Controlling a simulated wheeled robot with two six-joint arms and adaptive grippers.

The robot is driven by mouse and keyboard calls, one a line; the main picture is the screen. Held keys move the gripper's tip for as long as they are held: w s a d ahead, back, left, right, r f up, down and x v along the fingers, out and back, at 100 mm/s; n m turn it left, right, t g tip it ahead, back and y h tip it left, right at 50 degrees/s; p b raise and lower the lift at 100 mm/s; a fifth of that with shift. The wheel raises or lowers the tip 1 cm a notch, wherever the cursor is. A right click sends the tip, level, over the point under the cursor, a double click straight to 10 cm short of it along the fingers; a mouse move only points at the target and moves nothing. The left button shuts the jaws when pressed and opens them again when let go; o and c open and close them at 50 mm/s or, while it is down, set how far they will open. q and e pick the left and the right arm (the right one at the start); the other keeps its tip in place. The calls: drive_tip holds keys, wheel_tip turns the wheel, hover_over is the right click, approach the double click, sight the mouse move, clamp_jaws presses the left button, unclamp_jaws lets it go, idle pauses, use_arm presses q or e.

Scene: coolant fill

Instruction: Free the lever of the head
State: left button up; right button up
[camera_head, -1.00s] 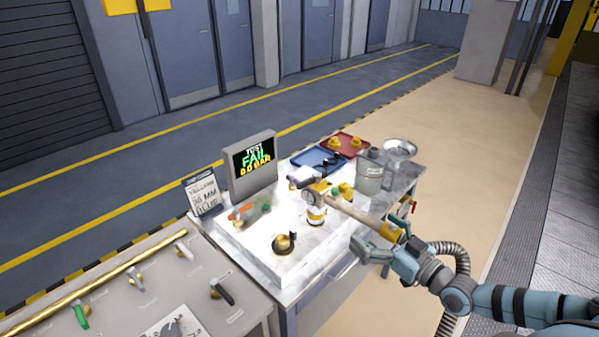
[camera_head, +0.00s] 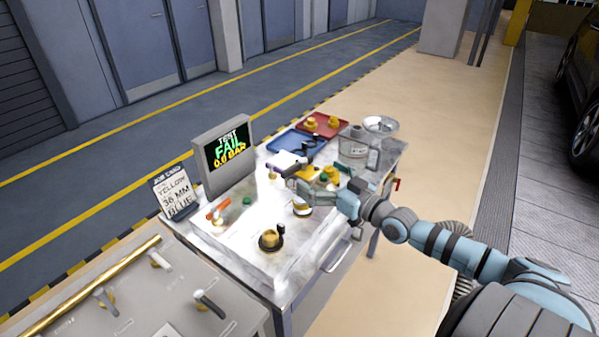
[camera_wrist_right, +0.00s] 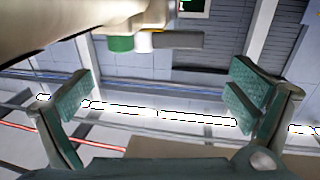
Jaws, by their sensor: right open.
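The coolant head stands on the pale bench, partly hidden behind my right gripper in the head view. Its white and gold foot (camera_head: 302,210) shows below the fingers. A dark lever-like part (camera_head: 275,169) shows just left of my fingers; I cannot tell whether it is the lever. My right gripper (camera_head: 318,192) is beside the head. In the right wrist view its fingers (camera_wrist_right: 160,100) are wide apart with nothing between them. A large beige cylinder (camera_wrist_right: 65,35) with green, white and grey end parts (camera_wrist_right: 178,40) is above and beyond the left finger. My left gripper is out of view.
A screen (camera_head: 228,150) reads "TEST FAIL 0.0 BAR", beside a job card (camera_head: 175,192). A gold fitting (camera_head: 270,240), blue tray (camera_head: 285,143), red tray (camera_head: 310,127), grey can (camera_head: 354,150) and funnel bowl (camera_head: 380,126) are on the bench. The floor right of it is clear.

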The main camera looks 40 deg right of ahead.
sight(299, 165)
drive_tip(key=w+b, duration=0.1)
drive_tip(key=w, duration=0.3)
drive_tip(key=w+f+b, duration=0.1)
drive_tip(key=w, duration=0.2)
drive_tip(key=shift+w+a+f+b, duration=0.1)
drive_tip(key=shift+a+b, duration=0.25)
drive_tip(key=shift+a, duration=0.05)
drive_tip(key=shift+w, duration=0.35)
drive_tip(key=shift+w+r, duration=0.1)
drive_tip(key=shift+r, duration=0.1)
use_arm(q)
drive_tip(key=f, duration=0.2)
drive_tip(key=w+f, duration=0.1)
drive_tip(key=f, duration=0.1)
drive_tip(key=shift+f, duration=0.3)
use_arm(e)
drive_tip(key=shift+r, duration=0.2)
drive_tip(key=c, duration=1.4)
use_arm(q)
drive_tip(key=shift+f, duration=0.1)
use_arm(e)
drive_tip(key=shift+f, duration=0.1)
